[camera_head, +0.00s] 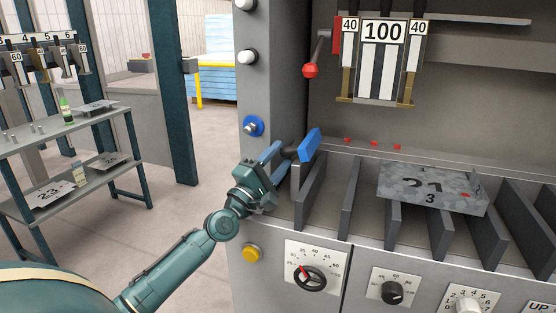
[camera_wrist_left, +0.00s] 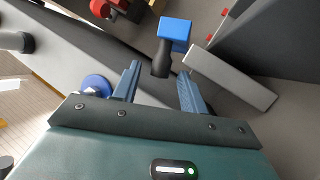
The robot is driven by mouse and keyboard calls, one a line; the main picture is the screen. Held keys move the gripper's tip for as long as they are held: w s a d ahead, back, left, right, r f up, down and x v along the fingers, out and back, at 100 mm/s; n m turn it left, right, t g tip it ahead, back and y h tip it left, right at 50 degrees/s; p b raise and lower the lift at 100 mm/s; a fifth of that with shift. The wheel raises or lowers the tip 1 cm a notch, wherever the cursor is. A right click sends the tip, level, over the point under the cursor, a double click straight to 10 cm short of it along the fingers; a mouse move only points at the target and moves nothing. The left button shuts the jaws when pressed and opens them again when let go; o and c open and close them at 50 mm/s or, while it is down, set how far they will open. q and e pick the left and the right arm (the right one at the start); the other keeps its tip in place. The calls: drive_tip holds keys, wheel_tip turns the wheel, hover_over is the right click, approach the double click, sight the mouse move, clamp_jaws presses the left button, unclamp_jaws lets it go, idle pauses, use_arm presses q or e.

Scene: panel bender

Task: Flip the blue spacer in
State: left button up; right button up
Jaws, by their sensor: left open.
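The blue spacer (camera_head: 310,145) is a blue block on a dark stem at the left end of the machine's bed, beside the left column. It also shows in the left wrist view (camera_wrist_left: 175,30), where its dark stem points back toward my gripper. My left gripper (camera_head: 278,159) is just left of the spacer. In the left wrist view its two blue fingers (camera_wrist_left: 159,72) are apart, with the end of the dark stem between or just beyond their tips. I cannot tell whether they touch it. My right gripper is not in view.
Upright grey plates (camera_head: 352,198) stand along the bed, and a metal sheet marked 21 (camera_head: 425,187) lies across some. A red-knobbed lever (camera_head: 311,71) hangs above. A blue-rimmed knob (camera_head: 253,126) is on the column close to my gripper. Dials line the front panel.

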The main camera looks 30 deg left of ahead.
use_arm(q)
drive_tip(key=shift+w, duration=0.1)
drive_tip(key=shift+c, duration=0.4)
clamp_jaws()
drive_tip(key=shift+r, duration=0.1)
